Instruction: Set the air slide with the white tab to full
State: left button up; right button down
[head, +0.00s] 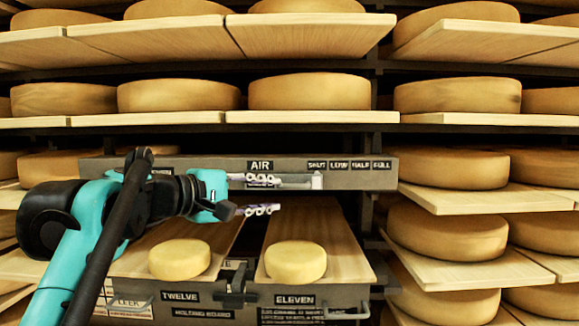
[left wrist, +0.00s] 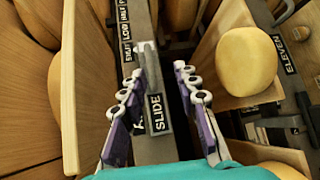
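The air slide's pale tab (head: 317,181) sits on the grey rail (head: 350,178), below the SHUT label at the left end of the SHUT, LOW, HALF, FULL row. In the left wrist view a pale tab-like piece (left wrist: 147,46) shows on the rail beyond the SLIDE label (left wrist: 156,113). My left gripper (head: 262,195) is in front of the rail, left of the tab. In the left wrist view its fingers (left wrist: 158,90) are spread on either side of the rail, with nothing held. My right gripper is not in view.
Below the rail, two small cheeses stand on boards above the TWELVE (head: 180,296) and ELEVEN (head: 295,299) labels. A dark bracket (head: 235,287) stands between them. Shelves of large cheese wheels (head: 455,167) surround the rail. The rail's face right of the tab is clear.

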aim_at(288, 187)
pick_arm(q)
jog(key=x, duration=0.3)
jog(key=r+p+x, duration=0.1)
jog(key=x, duration=0.3)
jog(key=shift+w+r, duration=0.2)
jog(key=shift+w, duration=0.05)
jog(key=shift+s+a, duration=0.1)
jog(key=shift+a, duration=0.05)
grip_shut()
